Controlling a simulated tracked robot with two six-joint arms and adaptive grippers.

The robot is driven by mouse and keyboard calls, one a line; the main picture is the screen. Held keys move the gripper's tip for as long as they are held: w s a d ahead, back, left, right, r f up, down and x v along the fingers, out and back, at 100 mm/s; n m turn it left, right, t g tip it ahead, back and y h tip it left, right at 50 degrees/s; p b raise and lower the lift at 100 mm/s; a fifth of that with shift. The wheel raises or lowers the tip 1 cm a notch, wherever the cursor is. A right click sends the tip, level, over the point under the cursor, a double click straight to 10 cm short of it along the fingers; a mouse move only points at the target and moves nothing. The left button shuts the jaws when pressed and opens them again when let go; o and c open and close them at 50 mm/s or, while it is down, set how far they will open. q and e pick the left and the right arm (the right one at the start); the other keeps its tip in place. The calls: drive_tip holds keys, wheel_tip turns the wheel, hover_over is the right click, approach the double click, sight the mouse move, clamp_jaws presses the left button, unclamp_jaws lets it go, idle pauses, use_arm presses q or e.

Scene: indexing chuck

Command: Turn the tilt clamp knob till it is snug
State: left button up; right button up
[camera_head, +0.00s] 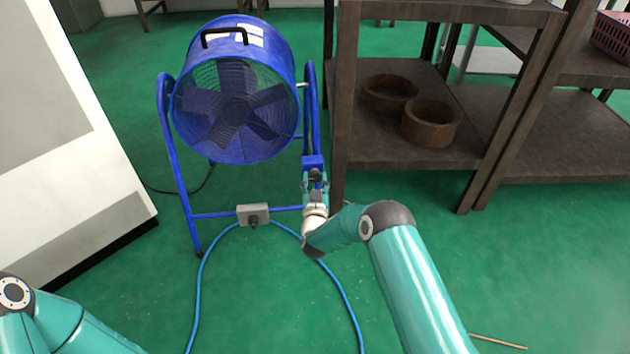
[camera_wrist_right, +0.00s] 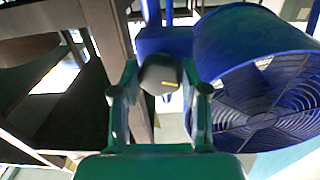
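The tilt clamp knob (camera_wrist_right: 160,75) is a dark round knob with a yellow mark, on a blue bracket at the side of the fan. In the head view the knob (camera_head: 316,175) is small and partly covered by my gripper. My right gripper (camera_wrist_right: 160,92) points at it with one finger on each side. The fingers stand apart, and a narrow gap seems to show between them and the knob. The gripper also shows in the head view (camera_head: 316,182), just below the blue bracket. The blue drum fan (camera_head: 235,100) sits in its tubular stand. My left gripper is out of view.
A dark shelf (camera_head: 400,150) with two brown round pots stands close to the right of the fan. A grey box (camera_head: 253,214) sits on the stand's lower bar. A blue cable (camera_head: 200,290) lies on the green floor. A white cabinet (camera_head: 60,150) stands left.

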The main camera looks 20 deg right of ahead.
drive_tip(key=shift+c, duration=1.4)
drive_tip(key=o, duration=1.1)
drive_tip(key=shift+o, duration=0.2)
drive_tip(key=v, duration=1.2)
